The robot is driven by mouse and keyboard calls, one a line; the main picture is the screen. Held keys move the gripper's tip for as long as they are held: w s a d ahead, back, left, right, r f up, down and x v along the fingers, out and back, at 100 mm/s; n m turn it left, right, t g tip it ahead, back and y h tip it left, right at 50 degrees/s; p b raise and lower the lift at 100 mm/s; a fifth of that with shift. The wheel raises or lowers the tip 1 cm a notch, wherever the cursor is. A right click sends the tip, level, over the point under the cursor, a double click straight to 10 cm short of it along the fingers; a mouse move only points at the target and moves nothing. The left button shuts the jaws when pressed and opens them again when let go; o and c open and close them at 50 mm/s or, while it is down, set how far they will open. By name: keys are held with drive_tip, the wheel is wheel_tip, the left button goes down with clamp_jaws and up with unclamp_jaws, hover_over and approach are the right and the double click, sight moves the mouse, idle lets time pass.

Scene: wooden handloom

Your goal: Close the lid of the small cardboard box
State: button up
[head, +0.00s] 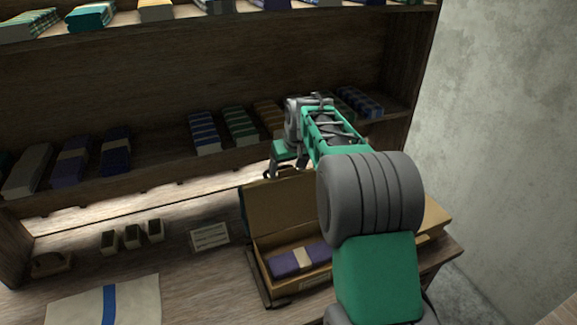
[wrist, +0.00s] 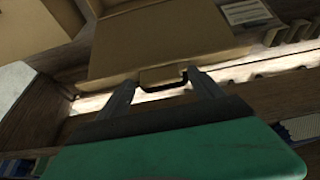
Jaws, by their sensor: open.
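The small cardboard box (head: 318,284) stands on the wooden bench with its lid (head: 284,208) raised at the back. A purple folded cloth with a pale band (head: 290,263) lies inside it. My gripper (head: 281,172) is at the lid's upper edge, partly hidden by my arm. In the wrist view the lid (wrist: 165,45) fills the upper middle, with a small tab (wrist: 160,77) at its edge. My gripper (wrist: 163,88) is open there, its fingers on either side of the tab. I cannot tell whether they touch the lid.
Shelves with folded cloths (head: 205,132) rise behind the bench. Left of the box are a small card (head: 210,236), small wooden blocks (head: 133,236) and a pale cloth with a blue stripe (head: 105,302). More cardboard (head: 435,218) shows right of my arm.

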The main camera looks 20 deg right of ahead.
drive_tip(key=shift+c, duration=0.4)
clamp_jaws()
idle(0.4)
